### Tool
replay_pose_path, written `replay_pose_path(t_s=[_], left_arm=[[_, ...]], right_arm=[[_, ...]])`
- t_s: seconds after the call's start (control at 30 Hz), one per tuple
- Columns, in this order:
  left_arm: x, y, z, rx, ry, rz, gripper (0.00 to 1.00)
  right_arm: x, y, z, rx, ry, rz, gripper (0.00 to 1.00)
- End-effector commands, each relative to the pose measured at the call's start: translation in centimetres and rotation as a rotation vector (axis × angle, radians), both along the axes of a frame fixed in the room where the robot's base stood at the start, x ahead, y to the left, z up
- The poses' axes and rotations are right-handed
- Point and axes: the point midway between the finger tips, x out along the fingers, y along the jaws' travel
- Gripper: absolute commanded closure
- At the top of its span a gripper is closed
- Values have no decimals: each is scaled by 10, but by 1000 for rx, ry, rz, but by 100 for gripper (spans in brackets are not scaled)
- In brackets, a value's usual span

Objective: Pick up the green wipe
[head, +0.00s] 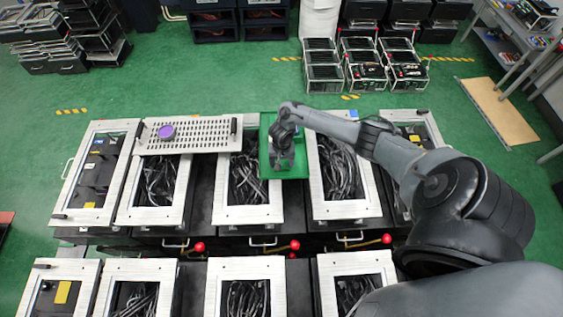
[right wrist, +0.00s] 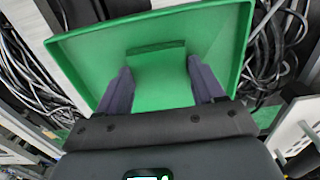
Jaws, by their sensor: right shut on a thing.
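The green wipe (right wrist: 158,82) shows in the right wrist view as a green block between the two dark fingers of my right gripper (right wrist: 162,85). Its colour nearly matches the green tray (right wrist: 225,35) around and beneath it, so its lower outline is hard to make out. In the head view the tray (head: 296,172) lies on the fixtures near the middle, and my right gripper (head: 283,155) points down over it, hiding the wipe. The right gripper is shut on the wipe; whether the wipe is clear of the tray floor I cannot tell. My left gripper is not in view.
A perforated metal plate (head: 190,135) with a purple round object (head: 166,132) lies left of the tray. Open-framed boxes with cables (head: 247,180) surround the tray. Red-knobbed levers (head: 295,245) stick out in front. Racks (head: 365,65) stand on the green floor behind.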

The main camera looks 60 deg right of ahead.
Motion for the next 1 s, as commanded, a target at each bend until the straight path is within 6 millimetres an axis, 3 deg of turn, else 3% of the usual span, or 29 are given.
replay_pose_path(t_s=[0.17, 0.37, 0.7, 1.0], left_arm=[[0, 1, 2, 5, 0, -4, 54], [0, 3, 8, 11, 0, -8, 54], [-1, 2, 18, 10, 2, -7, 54], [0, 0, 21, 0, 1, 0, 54]], right_arm=[[0, -1, 12, 0, -1, 1, 60], [0, -1, 44, -1, -3, 1, 60], [-69, -12, 79, -3, 4, 3, 60], [-103, -18, 100, -1, 3, 1, 60]])
